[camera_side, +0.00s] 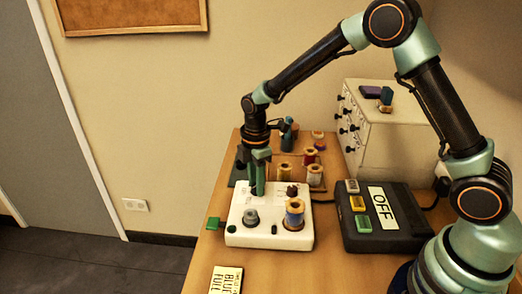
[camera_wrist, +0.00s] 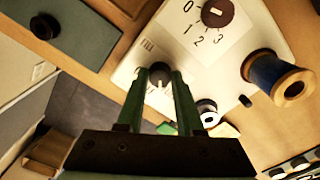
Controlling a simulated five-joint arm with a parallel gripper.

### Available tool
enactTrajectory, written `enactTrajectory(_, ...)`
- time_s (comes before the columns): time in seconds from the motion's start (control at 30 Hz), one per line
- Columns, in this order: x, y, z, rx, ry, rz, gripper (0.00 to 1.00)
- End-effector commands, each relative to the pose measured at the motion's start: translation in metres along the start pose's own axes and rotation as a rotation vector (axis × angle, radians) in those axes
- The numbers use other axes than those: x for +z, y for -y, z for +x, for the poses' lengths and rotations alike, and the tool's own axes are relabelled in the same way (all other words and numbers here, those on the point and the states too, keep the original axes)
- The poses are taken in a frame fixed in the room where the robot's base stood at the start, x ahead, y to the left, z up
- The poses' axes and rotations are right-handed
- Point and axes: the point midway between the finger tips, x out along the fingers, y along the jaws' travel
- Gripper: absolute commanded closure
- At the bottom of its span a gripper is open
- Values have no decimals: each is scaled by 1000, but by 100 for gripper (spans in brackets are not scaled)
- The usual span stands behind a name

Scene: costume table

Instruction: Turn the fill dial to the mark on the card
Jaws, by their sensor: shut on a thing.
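A white box (camera_side: 272,237) stands on the wooden table and carries two dials. My gripper (camera_side: 257,190) points down at its back left part. In the wrist view my gripper (camera_wrist: 162,78) is shut on a dark grey round dial (camera_wrist: 160,72), one green finger on each side. A small bar-like print (camera_wrist: 147,45) lies beside this dial; its pointer and scale cannot be read. The second dial (camera_wrist: 217,13) is dark brown, with the numbers 0 to 3 around it. The card (camera_side: 227,280) lies at the table's front edge; BLUE and FULL can be read on it.
A blue spool (camera_side: 294,212) and a grey bobbin (camera_side: 251,216) stand on the box near my gripper. A dark unit (camera_side: 384,237) with an OFF label and coloured keys is to the right. Several thread spools (camera_side: 310,156) stand behind, beside a cream drawer cabinet (camera_side: 378,150).

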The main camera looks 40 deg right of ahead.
Motion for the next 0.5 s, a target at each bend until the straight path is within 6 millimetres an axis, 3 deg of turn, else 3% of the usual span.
enactTrajectory(0.5,0,0,-1,1,0,-293,100)
